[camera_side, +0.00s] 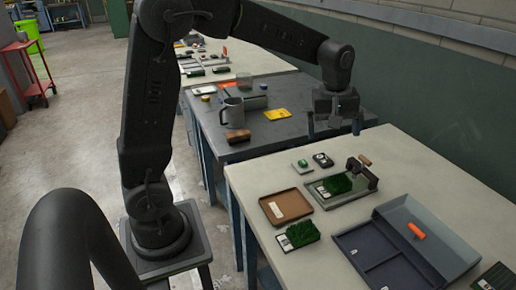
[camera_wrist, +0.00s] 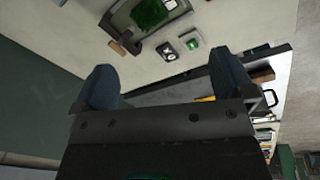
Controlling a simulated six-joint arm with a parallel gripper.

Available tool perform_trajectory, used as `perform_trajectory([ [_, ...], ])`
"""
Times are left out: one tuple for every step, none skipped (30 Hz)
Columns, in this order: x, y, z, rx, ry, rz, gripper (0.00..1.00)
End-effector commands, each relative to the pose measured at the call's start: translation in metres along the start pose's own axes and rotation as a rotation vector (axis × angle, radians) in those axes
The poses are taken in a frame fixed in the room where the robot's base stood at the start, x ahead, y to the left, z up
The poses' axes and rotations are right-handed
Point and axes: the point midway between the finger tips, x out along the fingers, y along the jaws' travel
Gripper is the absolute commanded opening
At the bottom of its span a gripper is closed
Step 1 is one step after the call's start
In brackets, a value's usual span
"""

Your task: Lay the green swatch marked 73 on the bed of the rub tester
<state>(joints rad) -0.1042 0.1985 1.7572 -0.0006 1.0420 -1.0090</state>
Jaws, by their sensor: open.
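The rub tester (camera_side: 364,172) stands on the pale bench, a low grey frame with a dark arm at its back right. A green swatch (camera_side: 337,184) with a white label lies on its bed; its number is too small to read. This swatch also shows at the top of the wrist view (camera_wrist: 149,13). Another green turf swatch (camera_side: 300,233) with a white label lies at the bench's front left. Its number is also unreadable. My gripper (camera_side: 334,128) is open and empty, raised behind the tester and apart from it. Its fingers frame the lower wrist view (camera_wrist: 165,82).
A brown tray (camera_side: 272,212) with a white label lies left of the tester. A small green-topped block (camera_side: 302,163) and a black round-faced item (camera_side: 322,160) lie behind it. A grey-blue compartment tray (camera_side: 368,238) with an orange piece is at right. A dark bench adjoins behind.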

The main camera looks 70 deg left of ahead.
Motion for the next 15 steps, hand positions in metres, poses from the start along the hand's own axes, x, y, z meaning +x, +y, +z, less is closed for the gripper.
perform_trajectory([
  [-0.019, -0.014, 0.014, 0.091, 0.020, 0.031, 1.00],
  [-0.027, -0.022, 0.021, 0.148, 0.030, 0.046, 1.00],
  [-0.036, -0.033, 0.031, 0.222, 0.044, 0.063, 1.00],
  [-0.043, -0.041, 0.038, 0.277, 0.056, 0.077, 1.00],
  [-0.048, -0.050, 0.045, 0.332, 0.069, 0.090, 1.00],
  [-0.055, -0.062, 0.055, 0.406, 0.087, 0.106, 1.00],
  [-0.059, -0.071, 0.062, 0.463, 0.101, 0.118, 1.00],
  [-0.063, -0.080, 0.069, 0.517, 0.115, 0.129, 1.00],
  [-0.066, -0.093, 0.079, 0.591, 0.136, 0.143, 1.00],
  [-0.069, -0.102, 0.085, 0.644, 0.152, 0.153, 1.00],
  [-0.070, -0.111, 0.092, 0.698, 0.168, 0.161, 1.00],
  [-0.070, -0.122, 0.100, 0.765, 0.189, 0.172, 1.00],
  [-0.070, -0.130, 0.105, 0.812, 0.204, 0.179, 1.00],
  [-0.070, -0.137, 0.110, 0.856, 0.219, 0.185, 1.00],
  [-0.069, -0.146, 0.116, 0.909, 0.237, 0.191, 1.00],
])
